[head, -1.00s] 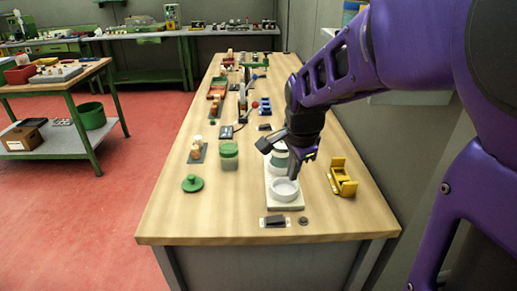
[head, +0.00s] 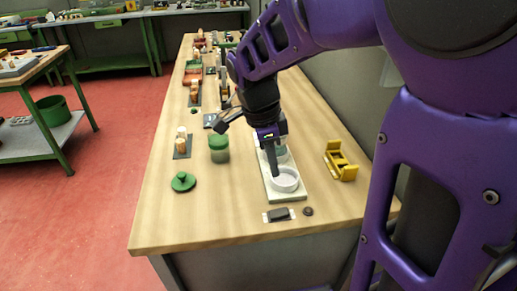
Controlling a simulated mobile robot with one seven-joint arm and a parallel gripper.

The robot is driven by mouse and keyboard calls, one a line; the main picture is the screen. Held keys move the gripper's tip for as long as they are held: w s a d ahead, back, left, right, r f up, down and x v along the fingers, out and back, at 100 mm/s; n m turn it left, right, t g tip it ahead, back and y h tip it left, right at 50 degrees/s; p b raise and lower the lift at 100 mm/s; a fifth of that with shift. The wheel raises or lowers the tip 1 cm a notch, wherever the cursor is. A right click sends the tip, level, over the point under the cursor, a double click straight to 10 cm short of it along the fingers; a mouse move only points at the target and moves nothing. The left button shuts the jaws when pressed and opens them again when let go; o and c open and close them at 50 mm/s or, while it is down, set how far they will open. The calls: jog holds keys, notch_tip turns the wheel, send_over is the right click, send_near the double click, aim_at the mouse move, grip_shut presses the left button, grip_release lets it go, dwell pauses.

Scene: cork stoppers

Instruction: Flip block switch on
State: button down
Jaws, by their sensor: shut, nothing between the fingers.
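A small dark block with pale ends (head: 279,214) lies near the front edge of the wooden table. It looks like the block switch, but it is too small to tell which way it is set. My gripper (head: 275,174) points down at the shallow white dish, behind the dark block and apart from it. Its fingers are together with nothing seen between them.
The white dish (head: 286,180) sits on a pale board (head: 293,198). A small dark disc (head: 308,211) lies right of the dark block. A yellow holder (head: 340,162) stands to the right; a green lid (head: 183,181) and green-topped jar (head: 219,148) to the left. The front-left tabletop is clear.

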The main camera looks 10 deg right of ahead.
aim_at(277, 214)
jog(key=d+f, duration=0.1)
jog(key=f, duration=0.3)
jog(key=f+b, duration=0.1)
jog(key=f, duration=0.4)
jog(key=d+f, duration=0.1)
jog(key=f, duration=0.3)
jog(key=shift+d+f+b, duration=0.35)
jog(key=shift+f+b, duration=0.05)
jog(key=shift+s+d+f+y, duration=0.15)
jog(key=shift+d+f+y, duration=0.1)
jog(key=shift+y, duration=0.25)
jog(key=shift+a+f, duration=0.1)
jog(key=shift+a, duration=0.1)
jog(key=shift+a, duration=0.8)
